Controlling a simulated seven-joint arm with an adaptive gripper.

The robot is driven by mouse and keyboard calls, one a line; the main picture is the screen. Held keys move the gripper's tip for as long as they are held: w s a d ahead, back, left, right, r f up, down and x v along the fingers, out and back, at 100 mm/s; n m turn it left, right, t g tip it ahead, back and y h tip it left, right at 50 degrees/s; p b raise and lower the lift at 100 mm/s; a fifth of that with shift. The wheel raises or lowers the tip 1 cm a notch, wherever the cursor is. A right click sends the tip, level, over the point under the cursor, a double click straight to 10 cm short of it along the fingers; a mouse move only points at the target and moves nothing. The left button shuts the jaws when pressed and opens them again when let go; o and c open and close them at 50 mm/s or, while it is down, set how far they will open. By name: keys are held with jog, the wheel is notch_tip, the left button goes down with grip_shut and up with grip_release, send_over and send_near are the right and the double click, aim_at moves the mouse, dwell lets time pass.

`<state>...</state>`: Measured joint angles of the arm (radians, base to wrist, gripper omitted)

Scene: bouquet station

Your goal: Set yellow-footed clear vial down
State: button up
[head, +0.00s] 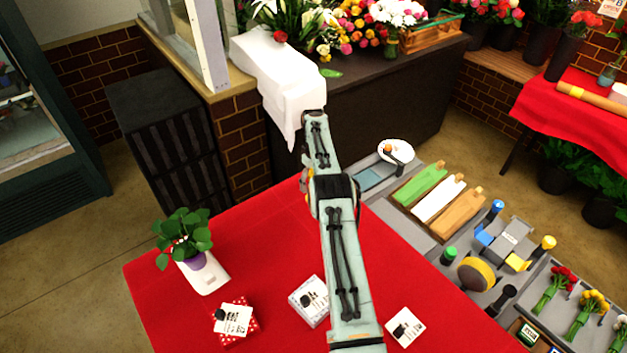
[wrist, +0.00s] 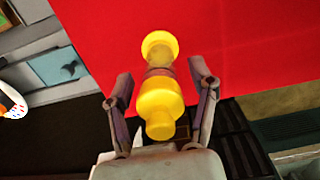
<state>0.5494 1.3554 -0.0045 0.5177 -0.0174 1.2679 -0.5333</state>
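In the wrist view, which looks upside down, the yellow-footed vial (wrist: 160,93) lies between the fingers. Its round yellow foot is toward the red tabletop, and its narrower see-through middle and yellow upper part are toward my palm. It looks upright on the red cloth, though the exact contact at the foot is hard to see. My gripper (wrist: 160,72) is open, with a finger on each side of the vial and red showing in the gaps. In the head view my arm covers the gripper and most or all of the vial.
The red table (head: 260,265) holds a potted plant (head: 185,235), a dotted gift box (head: 235,318), a white box (head: 312,298) and a card (head: 405,327). A grey work surface with ribbon boards (head: 437,200) and a yellow roll (head: 476,273) lies to the right. The red cloth left of my arm has free room.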

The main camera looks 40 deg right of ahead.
jog(key=shift+r, duration=0.1)
notch_tip(320, 180, up, 8)
jog(key=shift+f, duration=0.2)
jog(key=shift+a+r, duration=0.1)
jog(key=shift+r, duration=0.1)
jog(key=s+a+r, duration=0.5)
jog(key=a+r, duration=0.3)
jog(key=a, duration=0.2)
jog(key=s+a+r, duration=0.6)
jog(key=a+r, duration=0.2)
jog(key=a, duration=0.2)
jog(key=s+a+f, duration=0.1)
jog(key=s+a, duration=0.2)
jog(key=s, duration=0.5)
jog(key=s+a+f, duration=0.2)
jog(key=s+a, duration=0.2)
jog(key=s, duration=0.4)
jog(key=s+a+f+n, duration=0.1)
jog(key=s+a, duration=0.2)
jog(key=s, duration=0.5)
jog(key=shift+a+f+y, duration=0.2)
jog(key=shift+f+y, duration=0.1)
jog(key=shift+y, duration=0.1)
jog(key=shift+w, duration=0.1)
